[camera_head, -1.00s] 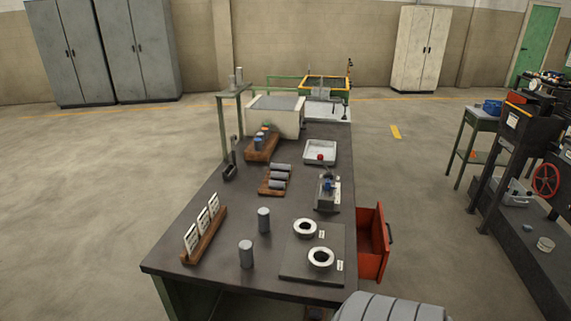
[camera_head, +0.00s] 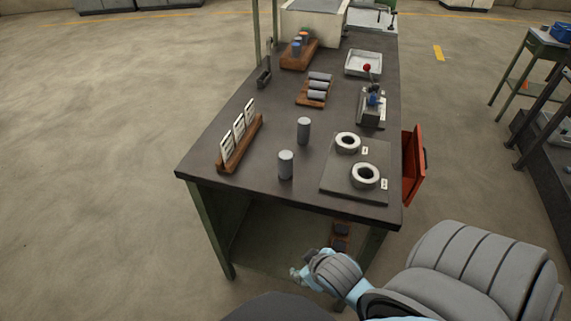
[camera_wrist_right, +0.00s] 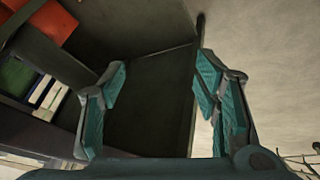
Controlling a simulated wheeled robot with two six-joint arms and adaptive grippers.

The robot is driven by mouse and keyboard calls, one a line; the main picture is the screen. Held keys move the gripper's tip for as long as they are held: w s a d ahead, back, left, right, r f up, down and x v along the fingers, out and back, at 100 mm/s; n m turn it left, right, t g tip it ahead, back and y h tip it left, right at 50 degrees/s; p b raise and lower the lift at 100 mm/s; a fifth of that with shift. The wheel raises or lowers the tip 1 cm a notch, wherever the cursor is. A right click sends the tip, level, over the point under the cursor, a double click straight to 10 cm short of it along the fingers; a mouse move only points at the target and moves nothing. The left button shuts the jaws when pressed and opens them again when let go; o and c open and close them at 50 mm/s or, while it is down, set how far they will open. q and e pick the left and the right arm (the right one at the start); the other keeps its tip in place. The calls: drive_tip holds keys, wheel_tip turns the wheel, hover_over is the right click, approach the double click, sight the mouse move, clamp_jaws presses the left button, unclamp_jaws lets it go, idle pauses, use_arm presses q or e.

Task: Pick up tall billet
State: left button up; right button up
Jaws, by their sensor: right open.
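Two grey cylindrical billets stand upright near the front of the dark workbench in the head view, a rear billet (camera_head: 303,130) and a front billet (camera_head: 285,165). They look close in height, and I cannot tell for sure which is taller. My right gripper (camera_wrist_right: 160,98) is open and empty in the right wrist view, its teal-padded fingers apart. In the head view my right arm is low before the bench's front edge, below the billets and not touching them. My left gripper is not in view.
Right of the billets a plate (camera_head: 330,183) carries two white rings. A wooden card holder (camera_head: 240,148) stands to the left. Several billets lie on a wooden rack (camera_head: 303,97) behind. A red drawer (camera_head: 413,165) sticks out at the bench's right side.

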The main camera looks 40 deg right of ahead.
drive_tip(key=w+d+r+n+t+h, duration=0.1)
drive_tip(key=w+d+r+n+t, duration=0.1)
drive_tip(key=w+r+t, duration=0.65)
drive_tip(key=w+d+r+n+t+h, duration=0.3)
drive_tip(key=w+r, duration=0.6)
drive_tip(key=r, duration=0.8)
drive_tip(key=w+a+r+n+y, duration=0.1)
drive_tip(key=a+r+n+y, duration=0.65)
drive_tip(key=n+y, duration=0.45)
drive_tip(key=w+a+r+n+y, duration=0.1)
drive_tip(key=a+r+n+y, duration=0.8)
drive_tip(key=n, duration=0.6)
drive_tip(key=n+g+h, duration=0.5)
drive_tip(key=g+h, duration=0.7)
drive_tip(key=h, duration=0.2)
approach(282, 162)
drive_tip(key=w+d+r, duration=0.1)
drive_tip(key=w+d, duration=0.1)
drive_tip(key=shift+g, duration=0.25)
drive_tip(key=b+x, duration=0.6)
drive_tip(key=shift+s+d+f, duration=0.15)
drive_tip(key=shift+s, duration=0.25)
drive_tip(key=x, duration=0.2)
drive_tip(key=b+x, duration=0.1)
drive_tip(key=x, duration=0.4)
drive_tip(key=shift+a+f, duration=0.2)
drive_tip(key=shift+a, duration=0.05)
clamp_jaws()
